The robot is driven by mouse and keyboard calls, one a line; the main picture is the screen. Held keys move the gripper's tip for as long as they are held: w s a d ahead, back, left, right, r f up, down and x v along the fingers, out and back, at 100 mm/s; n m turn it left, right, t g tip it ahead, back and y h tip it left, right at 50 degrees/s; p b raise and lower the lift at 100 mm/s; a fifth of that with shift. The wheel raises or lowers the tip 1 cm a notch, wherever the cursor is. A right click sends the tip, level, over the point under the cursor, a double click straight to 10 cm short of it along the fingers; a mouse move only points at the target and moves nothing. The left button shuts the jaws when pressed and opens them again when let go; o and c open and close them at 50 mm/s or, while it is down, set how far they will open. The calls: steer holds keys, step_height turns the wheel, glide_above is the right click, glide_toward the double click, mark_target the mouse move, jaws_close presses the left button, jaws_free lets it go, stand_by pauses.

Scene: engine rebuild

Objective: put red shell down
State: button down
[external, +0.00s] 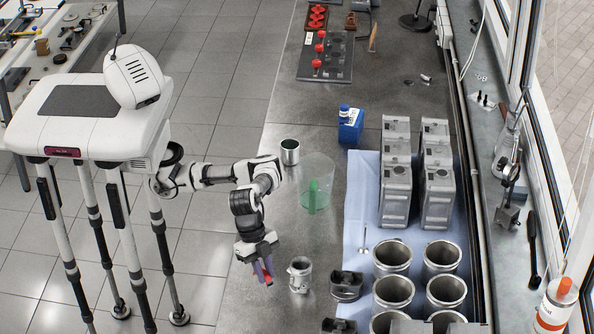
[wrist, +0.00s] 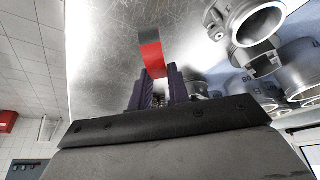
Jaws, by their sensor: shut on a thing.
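The red shell (wrist: 152,55) is a short curved strip with a red face and a dark grey end. In the wrist view it sticks out beyond the purple fingertips of my gripper (wrist: 157,85), which is shut on it. In the external view my gripper (external: 264,270) points down near the bench's left edge, with a small bit of the red shell (external: 267,280) showing between the fingers. I cannot tell whether the shell touches the bench top. The fingers hide part of it.
A grey metal ring part (external: 300,272) stands just right of my gripper, with a dark block (external: 346,286) beyond it. Metal cylinders (external: 393,255) stand on a blue cloth (external: 360,215). A clear container (external: 328,172) with something green is farther back. Bare bench (external: 285,225) lies between.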

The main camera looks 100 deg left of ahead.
step_height(320, 180, down, 8)
steer(key=shift+r, duration=0.1)
stand_by(0.4)
steer(key=c, duration=1.3)
jaws_free()
steer(key=v, duration=1.2)
steer(key=shift+w, duration=0.1)
